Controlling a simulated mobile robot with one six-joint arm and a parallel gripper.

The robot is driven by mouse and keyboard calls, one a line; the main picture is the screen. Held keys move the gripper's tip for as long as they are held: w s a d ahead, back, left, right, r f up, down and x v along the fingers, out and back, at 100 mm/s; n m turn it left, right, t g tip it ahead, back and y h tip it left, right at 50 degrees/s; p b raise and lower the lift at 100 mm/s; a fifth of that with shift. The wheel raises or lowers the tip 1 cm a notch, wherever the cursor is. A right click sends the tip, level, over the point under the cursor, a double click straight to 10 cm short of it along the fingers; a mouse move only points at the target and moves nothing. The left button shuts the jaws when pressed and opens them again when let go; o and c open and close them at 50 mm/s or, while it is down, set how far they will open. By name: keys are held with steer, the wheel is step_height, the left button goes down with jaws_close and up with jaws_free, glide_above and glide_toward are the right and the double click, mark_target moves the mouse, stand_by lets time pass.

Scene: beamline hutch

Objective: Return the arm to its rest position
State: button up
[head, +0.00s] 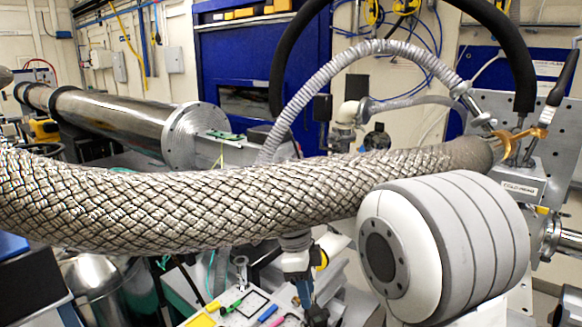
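I cannot make out my gripper in the head view. A large rounded body with grey and white bands (465,240) fills the lower right in the foreground; I cannot tell whether it is part of my arm. Below the middle of a thick braided metal hose (200,205), a small white and blue fitting (297,262) points down toward a tray; its upper end is hidden behind the hose, and I cannot tell what it belongs to. No rest position is marked in view.
The braided hose crosses the whole view to a block labelled COLD HEAD (520,188). A grey corrugated hose (345,62) and a black hose (290,60) arch above it. A steel beam pipe (110,120) lies back left. The tray (240,305) holds small coloured tools.

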steer(key=s+d+n+t+y, duration=0.1)
steer(key=s+d+n+t, duration=0.1)
steer(key=s+d+n, duration=0.4)
steer(key=s+d+r+n+t+y, duration=0.1)
steer(key=s+d+n+t, duration=0.2)
steer(key=s+n, duration=1)
steer(key=d+n, duration=0.1)
steer(key=d, duration=0.2)
